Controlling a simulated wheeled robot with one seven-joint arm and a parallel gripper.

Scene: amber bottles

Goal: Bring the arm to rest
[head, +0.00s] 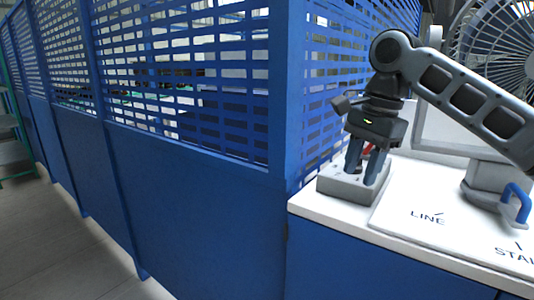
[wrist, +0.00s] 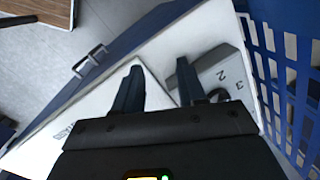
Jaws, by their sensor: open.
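My gripper (head: 366,172) is at the end of my arm, pointing down over the back left of the white bench top. Its two dark fingers are apart, with a gap between them in the wrist view (wrist: 160,75). A grey block (head: 341,184) with numbered spots stands under and beside the fingers; in the wrist view (wrist: 232,68) the numbers 2 and 3 show on it. A small red thing shows behind the fingers in the head view, partly hidden. I cannot tell whether the fingertips touch the block. No amber bottle is clearly in view.
A blue slatted partition (head: 200,170) stands close to the left and behind. A white board (head: 440,232) marked LINE lies on the bench. At the right are a grey stand with a blue handle (head: 516,205) and a large fan (head: 500,45).

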